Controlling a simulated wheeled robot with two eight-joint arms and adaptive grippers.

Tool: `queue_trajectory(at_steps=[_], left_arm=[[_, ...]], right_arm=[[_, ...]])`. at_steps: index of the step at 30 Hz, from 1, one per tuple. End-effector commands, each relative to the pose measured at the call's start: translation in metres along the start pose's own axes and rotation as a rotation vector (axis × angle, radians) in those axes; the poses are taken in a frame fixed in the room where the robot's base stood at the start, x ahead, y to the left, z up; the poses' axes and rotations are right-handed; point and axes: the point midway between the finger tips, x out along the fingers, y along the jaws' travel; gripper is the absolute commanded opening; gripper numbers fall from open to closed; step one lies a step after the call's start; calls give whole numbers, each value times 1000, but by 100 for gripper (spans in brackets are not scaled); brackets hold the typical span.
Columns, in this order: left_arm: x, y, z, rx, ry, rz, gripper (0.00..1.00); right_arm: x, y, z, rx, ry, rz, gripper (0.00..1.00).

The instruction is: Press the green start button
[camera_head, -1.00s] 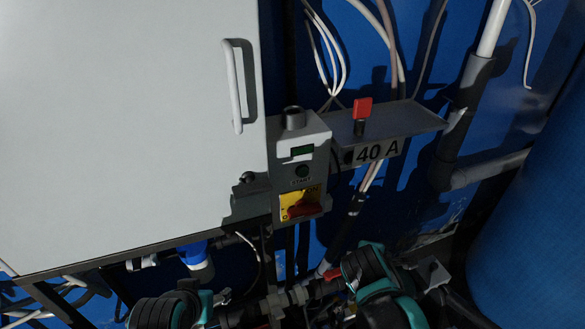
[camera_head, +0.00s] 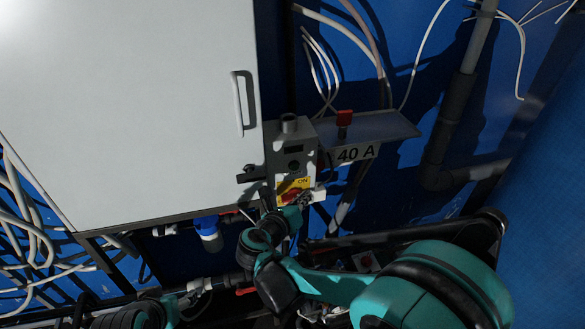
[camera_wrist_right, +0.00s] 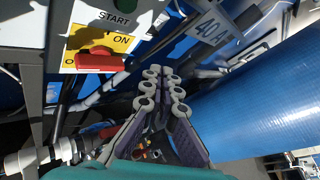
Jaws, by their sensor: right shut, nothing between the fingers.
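The start button (camera_head: 293,166) is a small round knob on the grey control box (camera_head: 273,152), and looks dark in the head view. In the right wrist view, its green lower edge (camera_wrist_right: 131,5) shows at the top, above the START label; the rest is cut off. Below it is a red rotary switch (camera_wrist_right: 100,60) on a yellow ON plate. My right gripper (camera_head: 317,190) is at the box's lower right, below the button and apart from it. In the wrist view its fingers (camera_wrist_right: 163,72) are closed together and empty. My left gripper is not in view.
A large white cabinet (camera_head: 120,110) with a handle adjoins the box on the left. A grey shelf (camera_head: 385,127) marked 40 A, with a red-topped switch (camera_head: 344,118), juts out on the right. Pipes and cables run nearby. A blue tank (camera_wrist_right: 245,105) is at right.

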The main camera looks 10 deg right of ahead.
Motion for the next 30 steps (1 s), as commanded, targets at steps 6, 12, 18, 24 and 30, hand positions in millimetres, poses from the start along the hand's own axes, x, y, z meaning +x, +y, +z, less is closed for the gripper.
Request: queue_trajectory(at_steps=[6,12,18,24,30], left_arm=[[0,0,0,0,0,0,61],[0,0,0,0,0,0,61],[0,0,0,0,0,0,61],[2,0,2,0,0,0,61],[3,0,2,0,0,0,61]], right_arm=[[5,3,3,2,1,0,0],[22,15,16,3,1,0,0],[42,30,30,3,1,0,0],[56,40,40,3,2,0,0],[61,44,44,3,1,1,0]])
